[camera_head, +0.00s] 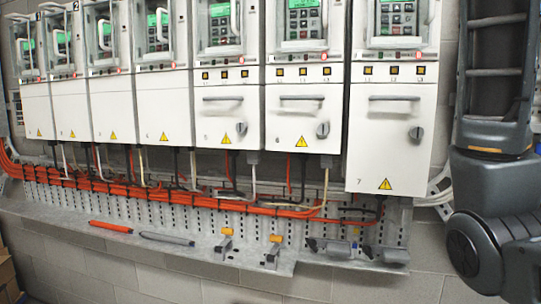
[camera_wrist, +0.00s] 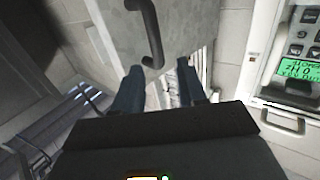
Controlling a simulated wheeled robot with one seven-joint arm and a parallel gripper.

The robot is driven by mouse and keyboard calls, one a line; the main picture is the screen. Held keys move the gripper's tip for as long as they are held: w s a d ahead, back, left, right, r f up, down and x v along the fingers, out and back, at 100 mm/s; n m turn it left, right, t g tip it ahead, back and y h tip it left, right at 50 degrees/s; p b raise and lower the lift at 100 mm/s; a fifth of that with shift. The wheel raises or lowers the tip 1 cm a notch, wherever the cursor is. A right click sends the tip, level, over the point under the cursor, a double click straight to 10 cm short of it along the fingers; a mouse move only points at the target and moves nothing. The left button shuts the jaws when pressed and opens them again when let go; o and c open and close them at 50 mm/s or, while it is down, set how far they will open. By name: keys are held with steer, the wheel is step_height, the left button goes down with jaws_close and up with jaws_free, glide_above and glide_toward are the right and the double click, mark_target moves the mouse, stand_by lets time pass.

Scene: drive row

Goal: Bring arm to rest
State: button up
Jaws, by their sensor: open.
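My gripper (camera_wrist: 160,88) shows in the wrist view with its two dark fingers apart and nothing between them. A grey panel with a dark curved handle (camera_wrist: 149,30) lies beyond the fingertips in that view; I cannot tell how far off it is. In the head view my arm (camera_head: 488,190) stands at the right edge, to the right of the drive cabinets, and the gripper itself is out of that picture.
A row of white drive cabinets (camera_head: 390,135) with green displays fills the wall. Orange cables (camera_head: 130,190) run beneath. A grey ledge (camera_head: 75,222) holds a red pen-like tool (camera_head: 111,227) and a grey one (camera_head: 166,239). A drive with a lit display (camera_wrist: 298,70) is right of my gripper.

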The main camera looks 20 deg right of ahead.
steer(key=w+a+f+n+t+y, duration=0.25)
steer(key=w+f+n, duration=0.2)
steer(key=f, duration=0.75)
steer(key=w+a+f+n+t+y, duration=0.1)
steer(key=w+a+f+n+t, duration=0.15)
steer(key=w+f, duration=0.65)
steer(key=s+a+f+n+t+y, duration=0.1)
steer(key=s+a+f+n+y, duration=0.15)
steer(key=f, duration=0.65)
steer(key=s+a+f+n+t+y, duration=0.1)
steer(key=s+a+f, duration=0.25)
steer(key=f, duration=0.55)
steer(key=s+a+f+n+t+y, duration=0.15)
steer(key=a+f, duration=0.25)
steer(key=f, duration=0.5)
steer(key=s+a+f+n+y, duration=0.1)
steer(key=s+a+f+y, duration=0.2)
steer(key=s+a+f, duration=0.35)
steer(key=s+a+f+n+y, duration=0.1)
steer(key=s+a+f+y, duration=0.2)
steer(key=s+f, duration=0.55)
steer(key=s+a+r+y, duration=0.1)
steer(key=s, duration=1.1)
steer(key=s+a+r+y, duration=0.1)
steer(key=s+a+r, duration=0.1)
steer(key=s, duration=1)
steer(key=shift+a+r, duration=0.2)
